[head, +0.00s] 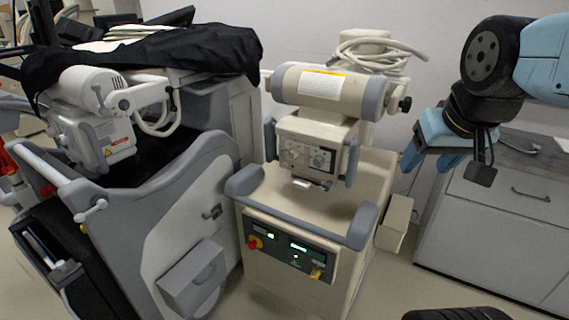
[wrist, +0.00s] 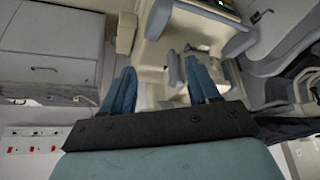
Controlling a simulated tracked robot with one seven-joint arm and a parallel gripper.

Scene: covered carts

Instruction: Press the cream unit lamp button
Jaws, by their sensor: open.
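The cream unit (head: 355,190) stands in the middle of the head view. Its head has a cream box (head: 308,150) with dials and small controls on its front, under a horizontal tube housing (head: 320,90). A dark control panel (head: 290,247) with green displays, a red knob and a yellow piece is on the lower front. I cannot tell which small control is the lamp button. My blue gripper (head: 428,160) is to the right of the unit's head, apart from it. In the wrist view my gripper (wrist: 161,65) is open and empty, with part of the cream unit (wrist: 180,20) beyond its fingers.
A grey cart (head: 190,200) partly covered by a black cloth (head: 215,50) stands close on the left. Grey drawer cabinets (head: 500,225) stand at the right. A coiled cable (head: 370,52) sits on top of the cream unit. Some floor is clear between the unit and the cabinets.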

